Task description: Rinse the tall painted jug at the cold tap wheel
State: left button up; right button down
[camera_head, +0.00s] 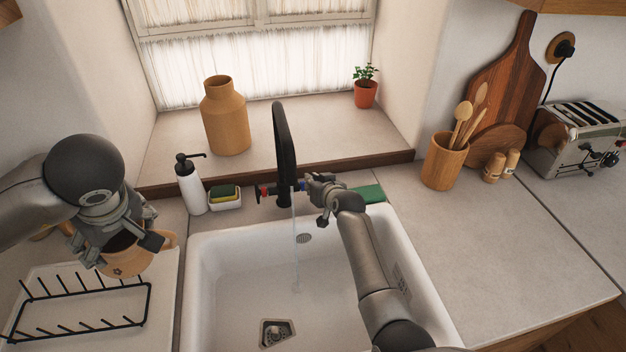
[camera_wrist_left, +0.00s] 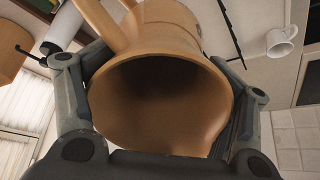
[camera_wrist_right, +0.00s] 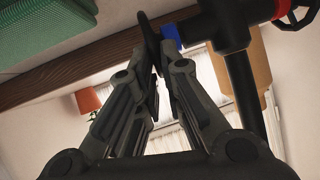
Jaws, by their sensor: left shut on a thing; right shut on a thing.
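The jug (camera_head: 137,262) is tan, with a handle and a small dark painted mark. It hangs tilted over the drying rack, left of the sink. My left gripper (camera_head: 121,236) is shut on it. In the left wrist view the wide open mouth of the jug (camera_wrist_left: 160,108) faces the camera between the fingers. The black tap (camera_head: 284,150) stands behind the sink and water runs from it. My right gripper (camera_head: 312,184) is shut on the tap's blue-marked cold wheel (camera_wrist_right: 151,45), mostly hidden by the fingers in the head view. The red-marked wheel (camera_head: 265,191) is on the tap's left side.
The white sink (camera_head: 220,290) lies below the tap; my right arm crosses its right side. A soap bottle (camera_head: 190,184) and sponge dish (camera_head: 226,198) stand behind it. The black drying rack (camera_head: 85,290) is at left. A tan vase (camera_head: 226,122) stands on the sill.

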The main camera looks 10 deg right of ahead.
pick_arm(q)
notch_tip(320, 180, up, 3)
jog(key=shift+p, duration=0.85)
pick_arm(e)
jog(key=shift+w+r+g, duration=0.25)
jog(key=shift+r+g, duration=0.3)
jog(key=shift+g, duration=0.15)
pick_arm(q)
jog(key=shift+w+r, duration=0.1)
jog(key=shift+r, duration=0.15)
pick_arm(e)
jog(key=shift+w+f+g, duration=0.1)
jog(key=shift+f+g, duration=0.1)
jog(key=shift+g, duration=0.2)
jog(key=c, duration=1.6)
grip_release()
jog(key=shift+a, duration=0.1)
jog(key=v, duration=1.2)
pick_arm(q)
jog(key=shift+f, duration=0.1)
pick_arm(e)
jog(key=shift+a, duration=0.1)
